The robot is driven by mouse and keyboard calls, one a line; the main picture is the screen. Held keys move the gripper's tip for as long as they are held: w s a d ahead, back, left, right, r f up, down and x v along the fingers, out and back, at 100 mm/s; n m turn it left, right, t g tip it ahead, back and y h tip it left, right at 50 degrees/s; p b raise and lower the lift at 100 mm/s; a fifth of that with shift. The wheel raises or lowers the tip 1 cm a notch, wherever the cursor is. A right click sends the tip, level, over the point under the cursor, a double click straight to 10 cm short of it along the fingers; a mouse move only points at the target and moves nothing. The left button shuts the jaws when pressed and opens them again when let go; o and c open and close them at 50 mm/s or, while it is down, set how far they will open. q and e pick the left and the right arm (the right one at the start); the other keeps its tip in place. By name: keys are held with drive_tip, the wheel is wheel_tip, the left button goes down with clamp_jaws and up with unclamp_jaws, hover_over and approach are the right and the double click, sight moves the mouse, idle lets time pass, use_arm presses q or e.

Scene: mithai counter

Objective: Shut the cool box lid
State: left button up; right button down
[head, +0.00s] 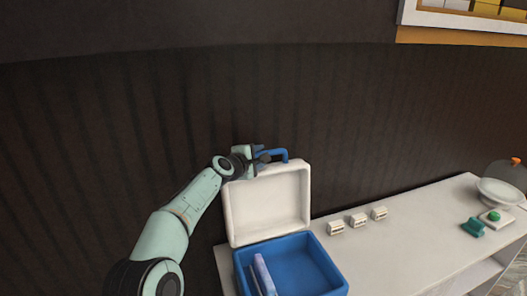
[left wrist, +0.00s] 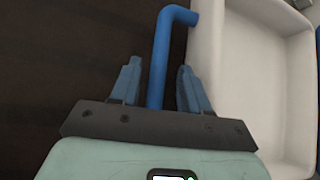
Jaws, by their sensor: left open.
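The cool box has a blue body (head: 300,262) on the counter and a white lid (head: 270,205) that stands open, upright at the back. A blue bar handle (head: 285,154) sticks out from the lid's top edge. My left gripper (head: 262,157) is at that handle. In the left wrist view, the handle (left wrist: 160,62) runs between the two open fingers of my left gripper (left wrist: 155,85), with gaps on both sides. The white lid (left wrist: 250,80) lies to the right there. My right gripper is not in view.
Pale flat packs (head: 262,272) stand inside the box at its left. Several small white label blocks (head: 358,220) stand on the white counter (head: 400,250) to the right. A teal item (head: 473,227), a green-buttoned device (head: 494,216) and a white bowl (head: 498,192) are farther right. A dark wall is behind.

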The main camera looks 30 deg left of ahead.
sight(263, 152)
use_arm(q)
drive_tip(key=x, duration=0.2)
drive_tip(key=shift+w+r+p, duration=0.15)
drive_tip(key=shift+w+p, duration=0.2)
drive_tip(key=shift+w+f, duration=0.35)
drive_tip(key=shift+w, duration=0.2)
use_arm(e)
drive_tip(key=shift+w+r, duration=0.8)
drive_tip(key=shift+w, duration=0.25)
use_arm(q)
drive_tip(key=shift+s, duration=0.1)
clamp_jaws()
drive_tip(key=shift+s, duration=0.1)
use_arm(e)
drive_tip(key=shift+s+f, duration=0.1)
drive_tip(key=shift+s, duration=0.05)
